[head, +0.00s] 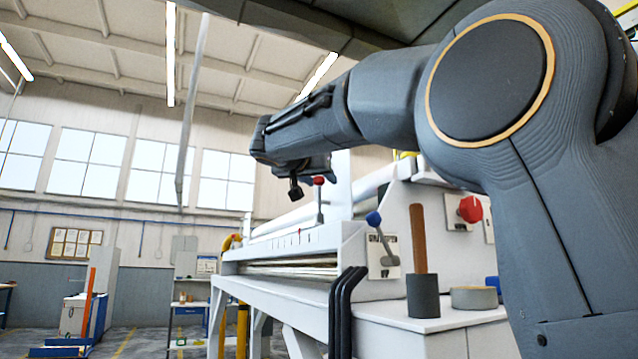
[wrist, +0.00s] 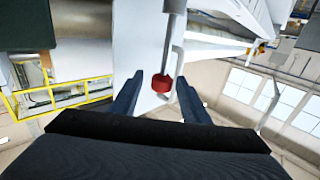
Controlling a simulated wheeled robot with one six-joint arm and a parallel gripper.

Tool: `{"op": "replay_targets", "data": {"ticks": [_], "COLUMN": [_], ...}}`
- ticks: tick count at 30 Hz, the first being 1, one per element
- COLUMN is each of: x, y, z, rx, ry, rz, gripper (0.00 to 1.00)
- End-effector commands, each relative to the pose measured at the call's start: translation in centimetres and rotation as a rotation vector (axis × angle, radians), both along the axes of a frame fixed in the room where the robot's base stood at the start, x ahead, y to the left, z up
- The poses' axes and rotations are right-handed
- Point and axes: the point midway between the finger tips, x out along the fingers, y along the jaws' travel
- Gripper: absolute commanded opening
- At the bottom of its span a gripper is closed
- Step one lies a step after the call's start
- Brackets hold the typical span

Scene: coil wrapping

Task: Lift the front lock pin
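A pin with a red knob (head: 318,181) and a grey shaft stands upright on the white machine; I take it for the front lock pin. My gripper (head: 295,190) is just left of the red knob in the head view, at about the same height. In the wrist view the red knob (wrist: 162,84) shows between the two fingers of my gripper (wrist: 160,80). The fingers are open, with a gap on each side of the knob. I cannot tell how far the knob is from the fingertips in depth.
A lever with a blue knob (head: 374,219) and a red button (head: 470,208) are on the machine's near end. A brown rod in a dark cup (head: 423,296) and a round tin (head: 474,297) stand on the white ledge. A yellow railing (wrist: 60,95) shows in the wrist view.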

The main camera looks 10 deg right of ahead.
Motion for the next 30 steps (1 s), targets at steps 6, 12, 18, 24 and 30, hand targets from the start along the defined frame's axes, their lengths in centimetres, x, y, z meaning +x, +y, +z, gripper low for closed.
{"op": "replay_targets", "data": {"ticks": [6,12,18,24,30], "x": [0.1,-0.9,-3.6,-5.7,-6.4], "y": [0.0,0.8,2.7,4.1,4.4], "z": [-0.2,-0.4,-0.5,-0.4,-0.3], "rx": [0.0,0.001,0.001,-0.001,0.0], "ry": [0.004,0.003,0.002,0.003,0.004], "rz": [0.0,0.001,0.003,0.003,0.0], "gripper": [0.41,0.41,0.41,0.41,0.41]}}
